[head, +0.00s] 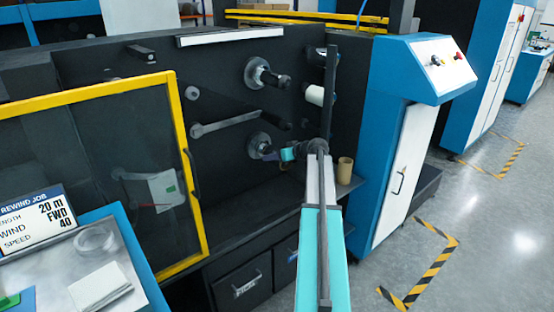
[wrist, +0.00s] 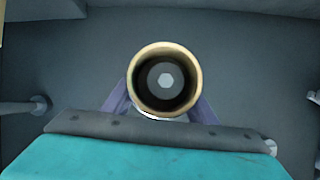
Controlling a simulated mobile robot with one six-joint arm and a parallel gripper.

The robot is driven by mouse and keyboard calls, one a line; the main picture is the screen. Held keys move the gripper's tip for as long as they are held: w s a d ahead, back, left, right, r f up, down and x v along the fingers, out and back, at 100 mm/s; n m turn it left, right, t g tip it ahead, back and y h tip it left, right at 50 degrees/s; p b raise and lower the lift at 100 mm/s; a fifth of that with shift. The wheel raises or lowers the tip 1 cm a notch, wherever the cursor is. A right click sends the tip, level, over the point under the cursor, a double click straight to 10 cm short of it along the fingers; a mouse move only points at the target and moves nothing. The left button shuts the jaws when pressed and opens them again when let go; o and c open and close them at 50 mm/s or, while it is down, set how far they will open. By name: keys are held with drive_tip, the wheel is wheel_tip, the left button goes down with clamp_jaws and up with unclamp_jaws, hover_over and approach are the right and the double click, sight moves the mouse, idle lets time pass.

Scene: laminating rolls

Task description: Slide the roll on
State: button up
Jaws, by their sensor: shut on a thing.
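The roll (wrist: 140,82) shows end-on in the wrist view as a tan ring-shaped core with a dark bore. Through the bore I see a grey hexagonal spindle end (wrist: 166,80), roughly centred in the ring. My gripper (wrist: 164,100) is shut on the roll, with a purple finger on each side. In the head view my gripper (head: 270,156) is at the lower round flange (head: 259,143) on the dark machine face. My arm hides most of the roll there. How far the spindle reaches into the bore cannot be told.
An upper spindle (head: 260,74) and a white roller (head: 316,95) stick out above. A tan tube (head: 344,170) stands on the ledge right of my arm. A yellow-framed guard door (head: 178,125) is on the left, and a blue cabinet (head: 388,130) on the right.

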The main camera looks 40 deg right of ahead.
drive_tip(key=shift+w, duration=1.15)
drive_tip(key=o, duration=1.2)
drive_tip(key=v, duration=1.3)
drive_tip(key=shift+s+r+b, duration=0.2)
drive_tip(key=shift+s+b, duration=0.15)
drive_tip(key=shift+b, duration=0.05)
